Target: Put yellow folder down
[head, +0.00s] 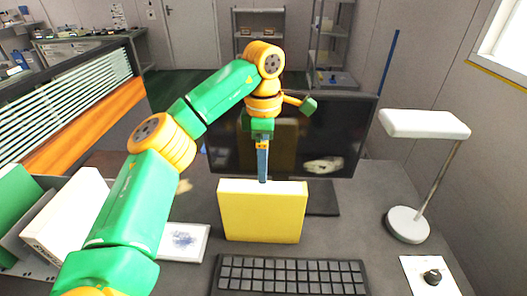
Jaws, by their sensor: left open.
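The yellow folder (262,213) stands upright on the grey desk, in the middle of the head view behind the keyboard. Its broad face is toward me. My left gripper (262,176) points down at the middle of the folder's top edge and is open. I see its fingers nearly edge-on, so I cannot tell whether they touch the folder or sit around its edge. My right gripper is not in view.
A black keyboard (290,276) lies in front of the folder. A dark monitor (340,135) stands behind it. A white desk lamp (425,124) is at right, with a white pad (416,268) in front. Standing binders (66,222) are at left. The desk right of the folder is clear.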

